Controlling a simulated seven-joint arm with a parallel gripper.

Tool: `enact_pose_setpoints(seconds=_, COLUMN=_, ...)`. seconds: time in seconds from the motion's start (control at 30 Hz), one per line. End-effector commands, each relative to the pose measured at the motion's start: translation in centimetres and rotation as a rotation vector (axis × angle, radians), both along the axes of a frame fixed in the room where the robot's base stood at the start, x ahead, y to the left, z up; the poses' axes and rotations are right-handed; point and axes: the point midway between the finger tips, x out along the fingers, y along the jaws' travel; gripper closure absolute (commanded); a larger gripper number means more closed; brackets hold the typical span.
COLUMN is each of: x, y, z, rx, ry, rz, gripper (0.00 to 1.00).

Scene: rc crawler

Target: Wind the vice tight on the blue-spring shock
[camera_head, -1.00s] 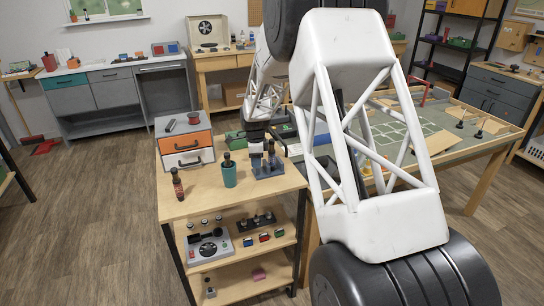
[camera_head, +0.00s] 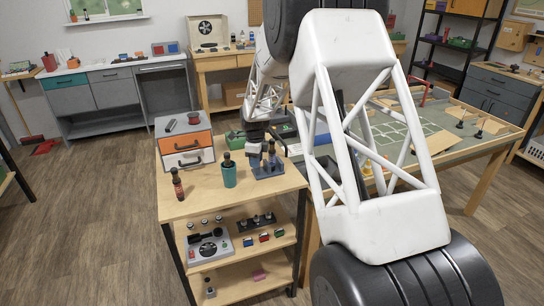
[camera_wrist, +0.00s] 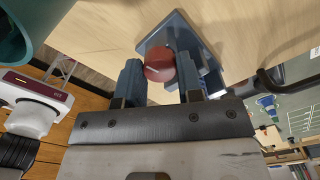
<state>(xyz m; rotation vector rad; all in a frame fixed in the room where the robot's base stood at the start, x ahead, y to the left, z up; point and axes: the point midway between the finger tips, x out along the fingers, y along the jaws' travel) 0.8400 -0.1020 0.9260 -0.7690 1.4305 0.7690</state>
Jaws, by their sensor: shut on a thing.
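The blue-grey vice (camera_head: 268,170) stands on the right part of the wooden bench top. In the wrist view its base (camera_wrist: 208,52) lies behind a round red knob (camera_wrist: 160,66). My gripper (camera_wrist: 159,80) has its two blue fingers on either side of the knob and is shut on it. In the head view my gripper (camera_head: 255,143) is small and comes down over the vice, partly covering it. I cannot make out the blue-spring shock or how tightly the vice jaws sit.
A teal cup (camera_head: 229,176) with a dark item in it stands just left of the vice; a dark red-labelled bottle (camera_head: 178,184) is further left. An orange and white drawer unit (camera_head: 184,144) stands at the back left. The front of the bench top is clear.

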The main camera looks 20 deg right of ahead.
Motion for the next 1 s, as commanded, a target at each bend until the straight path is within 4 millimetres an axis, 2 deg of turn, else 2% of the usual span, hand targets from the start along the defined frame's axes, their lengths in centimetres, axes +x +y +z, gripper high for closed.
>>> enact_pose_setpoints(seconds=0.3, x=0.03, y=-0.01, z=0.11, rx=0.000, ry=-0.001, rz=-0.184, gripper=0.90)
enact_pose_setpoints(seconds=0.6, x=0.04, y=-0.01, z=0.11, rx=0.000, ry=-0.001, rz=-0.202, gripper=0.90)
enact_pose_setpoints(seconds=0.63, x=0.04, y=-0.01, z=0.11, rx=0.000, ry=-0.001, rz=-0.202, gripper=0.62)
enact_pose_setpoints(seconds=0.8, x=0.02, y=0.00, z=0.06, rx=-0.001, ry=-0.001, rz=-0.201, gripper=0.37)
enact_pose_setpoints(seconds=1.0, x=0.02, y=-0.01, z=0.03, rx=0.000, ry=0.000, rz=-0.201, gripper=0.37)
